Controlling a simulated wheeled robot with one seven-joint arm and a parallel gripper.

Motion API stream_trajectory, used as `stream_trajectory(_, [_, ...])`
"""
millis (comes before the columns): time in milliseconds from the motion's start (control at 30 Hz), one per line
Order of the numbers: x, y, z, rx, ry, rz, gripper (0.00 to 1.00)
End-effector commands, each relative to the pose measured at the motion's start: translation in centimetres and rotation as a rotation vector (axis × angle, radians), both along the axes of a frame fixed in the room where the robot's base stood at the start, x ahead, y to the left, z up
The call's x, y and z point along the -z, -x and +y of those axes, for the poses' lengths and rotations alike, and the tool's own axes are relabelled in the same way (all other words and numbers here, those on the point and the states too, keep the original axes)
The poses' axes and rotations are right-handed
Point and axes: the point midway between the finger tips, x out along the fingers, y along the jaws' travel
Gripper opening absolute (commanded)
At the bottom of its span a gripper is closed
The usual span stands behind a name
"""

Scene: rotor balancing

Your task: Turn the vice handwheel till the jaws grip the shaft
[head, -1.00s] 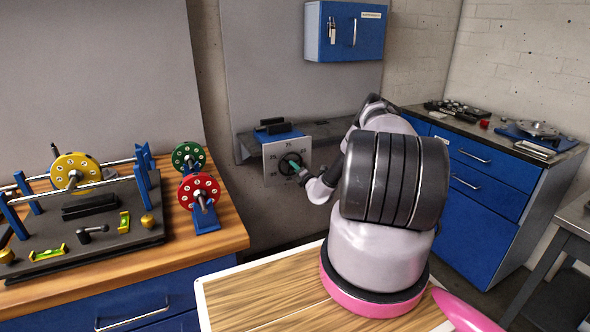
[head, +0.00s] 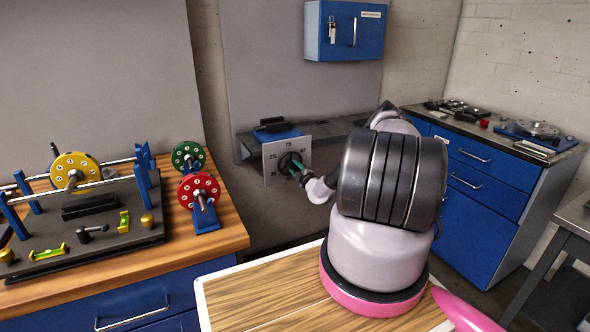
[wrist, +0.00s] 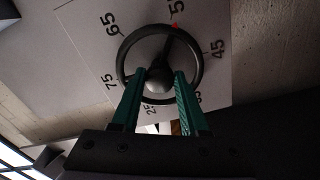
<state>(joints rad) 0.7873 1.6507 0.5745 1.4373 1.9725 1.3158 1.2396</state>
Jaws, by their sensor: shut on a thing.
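The vice handwheel (wrist: 196,50) is a dark ring with a hub, in front of a white dial plate (head: 271,170) with numbers. In the wrist view a red mark on the wheel's rim stands near a number starting with 5, at the top. My gripper (wrist: 160,82) has green fingers, one on each side of the wheel's hub, and is shut on it. In the head view my gripper (head: 298,172) reaches the wheel from the right. The dark vice jaws (head: 272,127) sit on a blue base on the wall shelf behind the plate. I cannot make out a shaft between them.
A wooden bench (head: 228,238) at left holds a balancing stand with a yellow rotor (head: 74,171), and a red rotor (head: 199,190) and a green rotor. A blue wall cabinet (head: 345,31) hangs above the shelf. Blue drawers (head: 487,171) stand at right.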

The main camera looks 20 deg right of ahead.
Motion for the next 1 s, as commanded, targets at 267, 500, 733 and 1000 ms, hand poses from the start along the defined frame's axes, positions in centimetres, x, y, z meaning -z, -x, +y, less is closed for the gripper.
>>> stream_trajectory(267, [0.20,0.11,-0.06,0.002,-0.100,0.006,0.00])
stream_trajectory(500, [0.22,0.11,-0.04,0.002,-0.124,0.007,0.00])
stream_trajectory(733, [0.23,0.12,-0.05,0.002,-0.124,0.007,0.00])
stream_trajectory(1000, [0.17,0.08,-0.03,0.001,-0.123,0.006,0.74])
